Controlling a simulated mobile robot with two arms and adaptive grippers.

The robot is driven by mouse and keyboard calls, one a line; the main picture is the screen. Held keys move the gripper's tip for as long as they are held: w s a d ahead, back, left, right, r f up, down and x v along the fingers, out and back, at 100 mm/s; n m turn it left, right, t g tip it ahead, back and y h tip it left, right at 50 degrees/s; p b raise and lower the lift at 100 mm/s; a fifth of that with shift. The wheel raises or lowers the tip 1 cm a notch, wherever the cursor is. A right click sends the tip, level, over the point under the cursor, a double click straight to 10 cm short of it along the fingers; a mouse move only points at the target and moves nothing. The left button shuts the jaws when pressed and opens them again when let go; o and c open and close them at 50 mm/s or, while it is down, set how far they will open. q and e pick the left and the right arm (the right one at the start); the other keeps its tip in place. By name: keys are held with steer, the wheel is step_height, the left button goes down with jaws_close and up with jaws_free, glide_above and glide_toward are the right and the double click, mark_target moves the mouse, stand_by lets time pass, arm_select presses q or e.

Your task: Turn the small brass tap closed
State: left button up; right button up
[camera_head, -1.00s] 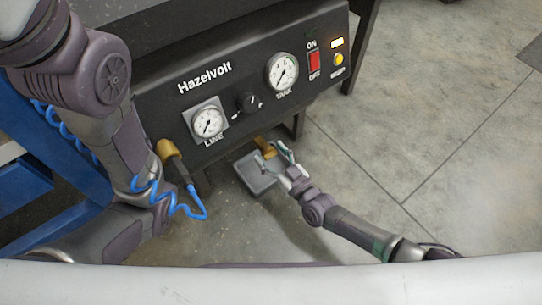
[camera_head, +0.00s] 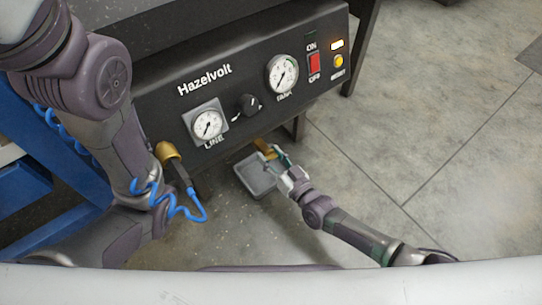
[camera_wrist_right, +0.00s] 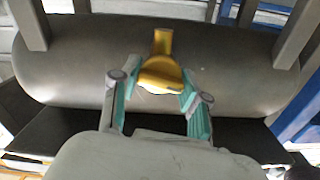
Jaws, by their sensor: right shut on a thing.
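The small brass tap (camera_head: 265,147) sticks out below the front of the black panel in the head view. In the right wrist view the tap (camera_wrist_right: 160,73) is a yellow-gold handle with a narrow stem, set against a large grey rounded tank. My right gripper (camera_head: 281,163) is at the tap. Its teal-lined fingers, seen in the wrist view (camera_wrist_right: 157,92), stand on both sides of the wide end of the handle and are shut on it. The exact finger contact is partly hidden. My left arm shows at the left; its gripper cannot be made out.
The black Hazelvolt panel (camera_head: 238,130) carries a line gauge (camera_head: 208,124), a tank gauge (camera_head: 282,74), a black knob (camera_head: 248,104) and a red switch (camera_head: 314,63). A larger brass fitting (camera_head: 167,152) and blue coiled hose (camera_head: 185,212) are left. A grey tray-like part (camera_head: 255,177) lies below.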

stand_by(0.3)
steer(key=o, duration=1.2)
steer(key=shift+c, duration=0.2)
steer(key=v, duration=1.2)
steer(key=shift+c, duration=0.2)
